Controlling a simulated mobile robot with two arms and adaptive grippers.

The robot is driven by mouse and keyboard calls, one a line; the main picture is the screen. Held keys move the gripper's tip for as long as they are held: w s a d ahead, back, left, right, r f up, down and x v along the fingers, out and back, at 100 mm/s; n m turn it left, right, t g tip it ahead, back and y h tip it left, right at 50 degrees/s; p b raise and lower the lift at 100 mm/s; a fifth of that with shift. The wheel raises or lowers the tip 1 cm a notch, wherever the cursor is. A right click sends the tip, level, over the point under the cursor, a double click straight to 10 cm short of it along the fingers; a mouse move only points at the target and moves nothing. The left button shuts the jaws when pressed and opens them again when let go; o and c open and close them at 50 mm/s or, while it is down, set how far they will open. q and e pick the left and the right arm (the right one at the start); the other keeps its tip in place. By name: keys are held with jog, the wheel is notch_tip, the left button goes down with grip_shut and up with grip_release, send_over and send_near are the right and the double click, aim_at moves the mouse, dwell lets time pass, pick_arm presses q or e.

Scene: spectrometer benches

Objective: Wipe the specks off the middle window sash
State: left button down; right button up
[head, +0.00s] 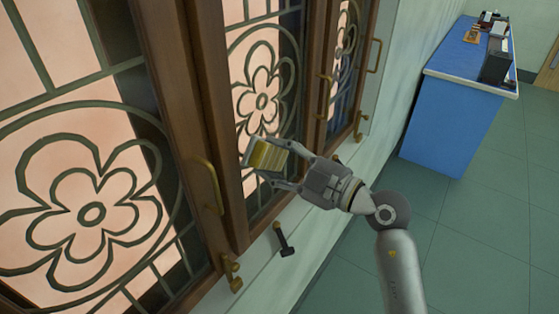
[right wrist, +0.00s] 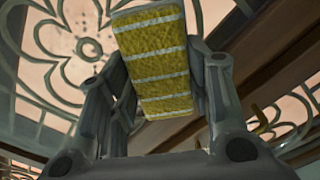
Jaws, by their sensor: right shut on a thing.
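My right gripper (head: 275,167) is shut on a yellow sponge (head: 268,156) with pale stripes. The sponge also shows between the fingers in the right wrist view (right wrist: 160,62). The gripper holds it up at the middle window sash (head: 265,75), which has a brown wooden frame and a green flower grille. I cannot tell whether the sponge touches the sash. My left gripper is not in view.
A dark squeegee-like or hammer-shaped tool (head: 284,240) lies on the pale sill. Brass handles (head: 211,186) and a brass latch (head: 231,272) stick out from the frames. A blue bench (head: 445,110) with instruments stands at the back right. The green floor between is clear.

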jog(key=shift+w+a, duration=0.15)
jog(key=shift+a, duration=0.05)
dwell(0.5)
jog(key=shift+w+r, duration=0.1)
